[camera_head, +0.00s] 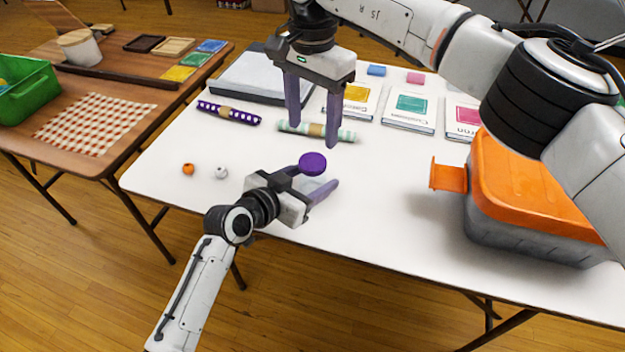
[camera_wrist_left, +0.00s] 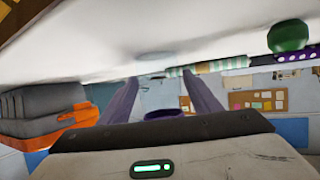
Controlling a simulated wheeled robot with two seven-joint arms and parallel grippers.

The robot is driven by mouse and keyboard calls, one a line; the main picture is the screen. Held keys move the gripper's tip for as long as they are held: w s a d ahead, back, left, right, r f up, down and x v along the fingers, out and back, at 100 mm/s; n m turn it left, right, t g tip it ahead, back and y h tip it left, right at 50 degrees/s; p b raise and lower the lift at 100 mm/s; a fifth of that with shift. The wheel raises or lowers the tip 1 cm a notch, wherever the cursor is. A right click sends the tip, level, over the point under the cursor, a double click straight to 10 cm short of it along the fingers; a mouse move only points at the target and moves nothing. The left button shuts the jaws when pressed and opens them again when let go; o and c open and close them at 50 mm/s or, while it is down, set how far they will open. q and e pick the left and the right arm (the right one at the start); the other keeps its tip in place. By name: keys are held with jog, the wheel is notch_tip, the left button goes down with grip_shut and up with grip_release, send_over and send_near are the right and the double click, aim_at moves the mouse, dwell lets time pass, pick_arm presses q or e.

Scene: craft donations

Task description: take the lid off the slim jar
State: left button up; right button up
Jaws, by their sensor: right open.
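The slim jar shows mainly as its round purple lid (camera_head: 312,163), which sits on top of it near the table's front edge. The body below is largely hidden by my left gripper. My left gripper (camera_head: 314,182) reaches in from the lower left, its fingers on either side of the jar below the lid, and looks shut on it. In the left wrist view the lid (camera_wrist_left: 165,115) shows between the two fingers. My right gripper (camera_head: 312,130) points down, open and empty, above and behind the lid, not touching it.
An orange-lidded grey bin (camera_head: 535,235) stands at the right. Two patterned rolls (camera_head: 228,113) and several booklets (camera_head: 408,112) lie behind. An orange bead (camera_head: 188,169) and a white bead (camera_head: 221,172) lie at the left. The table between jar and bin is clear.

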aim_at(313, 161)
pick_arm(q)
grip_shut()
pick_arm(e)
jog(key=m, duration=2.2)
jog(key=shift+m, duration=0.3)
jog(key=m, duration=1)
jog(key=shift+m, duration=0.4)
jog(key=m, duration=1)
jog(key=shift+m, duration=0.4)
jog(key=m, duration=0.4)
jog(key=shift+m, duration=0.4)
jog(key=shift+f, duration=4)
